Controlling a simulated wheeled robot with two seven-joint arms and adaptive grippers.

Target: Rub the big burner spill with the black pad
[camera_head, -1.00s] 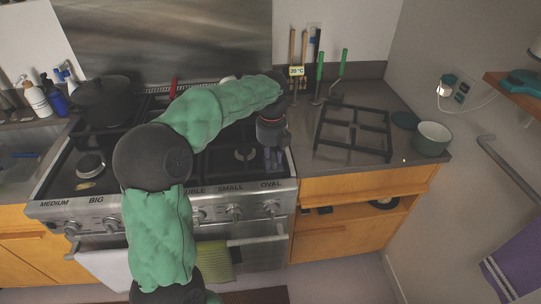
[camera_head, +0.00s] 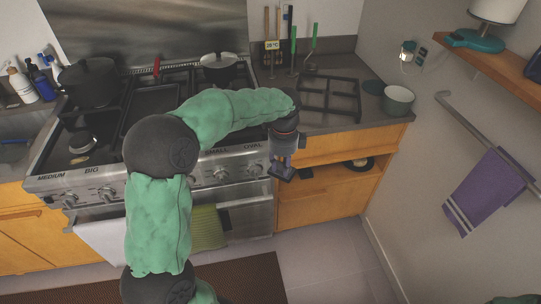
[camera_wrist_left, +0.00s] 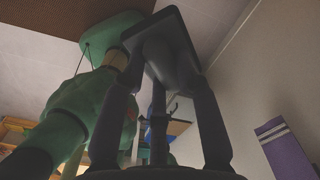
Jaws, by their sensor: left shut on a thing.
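My left gripper (camera_head: 285,155) is shut on the black pad (camera_head: 283,172), in front of the stove's right end and the wooden cabinet. In the left wrist view the dark, flat pad (camera_wrist_left: 185,35) sits at the tips of the fingers, held by a rounded grip. The stove (camera_head: 150,170) has a row of knobs with burner labels, among them MEDIUM and BIG. A bare burner (camera_head: 82,142) shows at the left, with a small yellowish patch (camera_head: 79,159) in front of it. I cannot tell if this is the spill. My arm hides part of the hob. My right gripper is out of view.
A loose grate (camera_head: 328,98) and a bowl (camera_head: 397,101) are on the right counter. Towels (camera_head: 207,228) hang on the oven rail. The floor at right is clear.

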